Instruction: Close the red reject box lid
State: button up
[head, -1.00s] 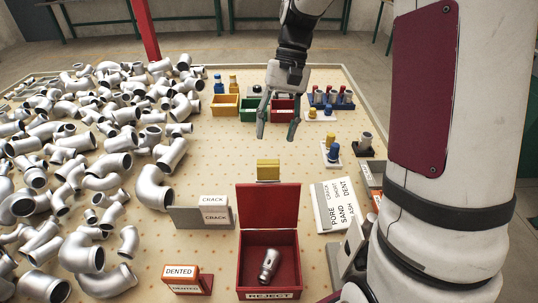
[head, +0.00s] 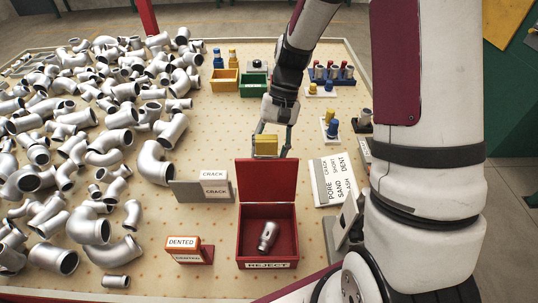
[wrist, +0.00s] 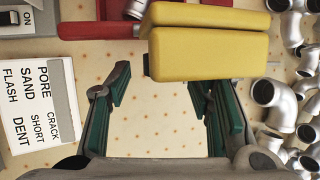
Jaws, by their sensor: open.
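The red reject box (head: 268,238) stands at the front middle of the table, with a silver casting (head: 268,237) lying inside. Its red lid (head: 267,180) stands raised at the back edge, with a yellow block (head: 265,146) at its top. My gripper (head: 271,150) is behind the raised lid, pointing down, close to the yellow block. In the wrist view my open gripper (wrist: 162,115) has bare table between its fingers. The yellow block (wrist: 208,42) is just beyond them and partly overlaps the right finger in the picture. I cannot tell whether they touch.
Many silver pipe castings (head: 100,120) cover the left side. A CRACK sign (head: 214,178) and a DENTED sign (head: 184,243) stand left of the box. A word board (head: 334,180) lies to its right. Yellow (head: 224,79) and green (head: 253,85) bins stand at the back.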

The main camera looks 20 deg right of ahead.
jog(key=shift+s+a+f, duration=0.2)
jog(key=shift+a+f, duration=0.1)
jog(key=shift+f, duration=0.35)
grip_shut()
